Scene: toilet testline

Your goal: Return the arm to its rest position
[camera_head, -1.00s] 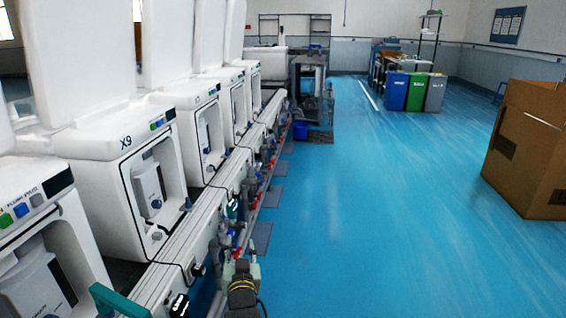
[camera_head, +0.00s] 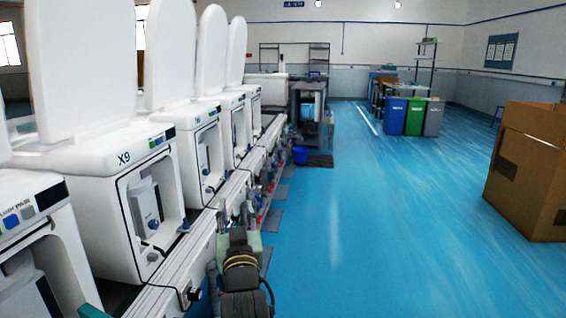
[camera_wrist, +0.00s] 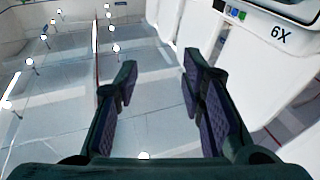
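My gripper (camera_wrist: 158,75) shows in the wrist view with its two dark green fingers, with purple inner pads, spread well apart. Nothing is between them. Beyond the fingers are grey surfaces with several small round lights. A white toilet unit (camera_wrist: 290,50) with an upside-down label stands at the right of that view; its distance is hard to judge. In the head view part of my arm (camera_head: 243,278) rises at the bottom centre, close to the bench edge. My gripper is not clearly seen there.
A row of white toilet units (camera_head: 95,200) with raised lids lines the left, with pipes and fittings along the bench edge. A cardboard box (camera_head: 525,170) stands at the right. Blue, green and grey bins (camera_head: 416,117) stand farther back. The blue floor (camera_head: 370,240) between is clear.

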